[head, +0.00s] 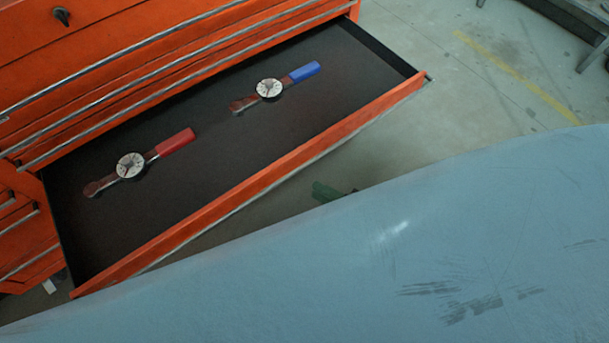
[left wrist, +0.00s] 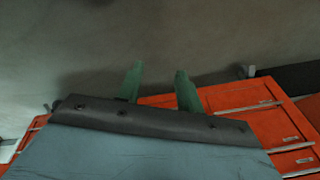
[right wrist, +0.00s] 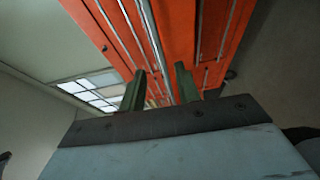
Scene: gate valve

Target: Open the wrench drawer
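The wrench drawer (head: 215,150) of the orange tool cabinet (head: 150,40) is pulled well out in the head view. On its dark floor lie a wrench with a red handle (head: 174,142) and one with a blue handle (head: 304,72), each with a round dial. My right gripper (head: 326,191) shows only as green finger parts just outside the drawer front (head: 260,172). In the right wrist view my right gripper (right wrist: 158,76) has its fingers apart, with orange fronts beyond; contact cannot be told. My left gripper (left wrist: 159,70) is open and empty in the left wrist view.
My pale blue arm covers the lower head view. Closed drawers with metal handle strips (head: 20,225) are at the left. Grey floor (head: 470,90) with a yellow line (head: 520,75) is clear at the right. A dark metal frame (head: 575,20) stands at the upper right.

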